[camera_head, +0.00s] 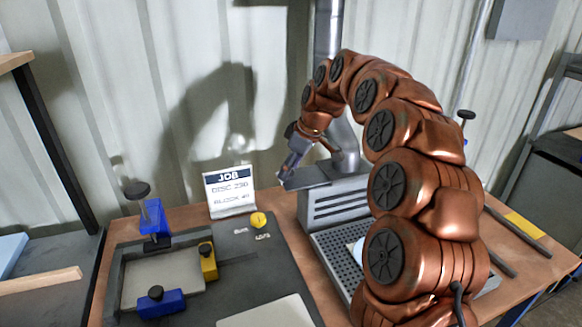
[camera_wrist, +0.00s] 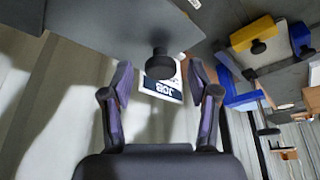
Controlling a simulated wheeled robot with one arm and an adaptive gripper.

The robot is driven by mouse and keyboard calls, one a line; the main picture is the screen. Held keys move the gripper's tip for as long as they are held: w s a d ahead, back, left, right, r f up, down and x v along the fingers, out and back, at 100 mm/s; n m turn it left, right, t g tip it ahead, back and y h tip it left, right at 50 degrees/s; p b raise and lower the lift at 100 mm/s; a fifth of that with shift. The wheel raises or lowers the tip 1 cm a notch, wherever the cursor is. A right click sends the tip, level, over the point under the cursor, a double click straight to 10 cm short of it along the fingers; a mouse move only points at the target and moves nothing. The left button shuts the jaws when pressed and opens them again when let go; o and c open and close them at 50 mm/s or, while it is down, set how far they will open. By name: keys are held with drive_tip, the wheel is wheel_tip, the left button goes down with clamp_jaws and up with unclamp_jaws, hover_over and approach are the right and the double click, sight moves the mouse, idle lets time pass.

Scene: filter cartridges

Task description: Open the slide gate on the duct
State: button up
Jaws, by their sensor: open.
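The duct (camera_head: 328,35) is a grey metal pipe coming down the wall to a curved piece above a slotted grey housing (camera_head: 350,203). A flat grey gate plate (camera_head: 308,178) sticks out to the left at the housing's top; it also shows in the wrist view (camera_wrist: 110,30). A dark round knob (camera_wrist: 160,64) is at the plate's edge. My gripper (camera_head: 290,168) is at the plate's outer end. In the wrist view my gripper (camera_wrist: 160,76) is open, with one finger on each side of the knob and gaps between. My arm hides part of the duct and housing.
A job card (camera_head: 230,191) stands left of the gate, with a yellow round piece (camera_head: 258,219) before it. A fixture with blue clamps (camera_head: 162,302) and a yellow block (camera_head: 208,262) lies front left. A perforated tray (camera_head: 335,252) is below the housing.

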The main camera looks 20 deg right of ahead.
drive_tip(key=v, duration=1.2)
idle(0.6)
drive_tip(key=s+a+f+m+g+h, duration=0.1)
drive_tip(key=s+a+f+m, duration=0.15)
drive_tip(key=s, duration=0.65)
drive_tip(key=s+a+f+m+g, duration=0.15)
drive_tip(key=s+f, duration=0.25)
drive_tip(key=s, duration=0.6)
drive_tip(key=s+a+f+m+g+h, duration=0.1)
drive_tip(key=s+a+f+m, duration=0.2)
drive_tip(key=s, duration=0.6)
drive_tip(key=s+d+f+m, duration=0.1)
drive_tip(key=s+f, duration=0.3)
drive_tip(key=s, duration=0.3)
drive_tip(key=s+d+f+m+g+h, duration=0.1)
drive_tip(key=s+f, duration=0.4)
drive_tip(key=s, duration=0.3)
drive_tip(key=shift+d+m, duration=0.4)
drive_tip(key=shift+f, duration=0.1)
